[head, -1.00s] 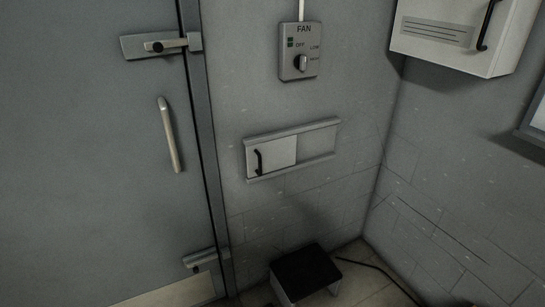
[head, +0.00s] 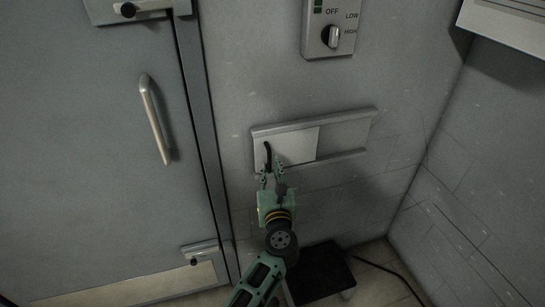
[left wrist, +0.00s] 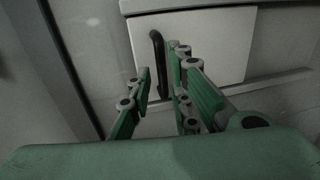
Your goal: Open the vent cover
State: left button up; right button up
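The vent cover (head: 299,146) is a light sliding panel on the wall, at the left end of its two horizontal rails (head: 345,119). A black vertical handle (head: 267,155) is on its left side. My left gripper (head: 270,174) is just below and in front of the handle, with its fingers apart. In the left wrist view the vent cover (left wrist: 210,45) and the handle (left wrist: 157,55) show beyond the open fingers (left wrist: 160,85). The handle's lower part lies between the fingertips in that picture; I cannot tell whether they touch it. My right gripper is not in view.
A grey door with a metal handle (head: 155,120) is on the left. A fan switch box (head: 330,30) is above the vent. A dark-topped stool (head: 322,270) stands on the floor below, with a cable beside it. A white cabinet (head: 510,22) hangs at upper right.

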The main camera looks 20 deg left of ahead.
aim_at(270, 162)
pick_arm(q)
jog(key=x, duration=0.4)
jog(key=shift+w+f, duration=0.15)
jog(key=shift+w+a, duration=0.15)
jog(key=shift+w, duration=0.25)
jog(key=c, duration=0.4)
grip_shut()
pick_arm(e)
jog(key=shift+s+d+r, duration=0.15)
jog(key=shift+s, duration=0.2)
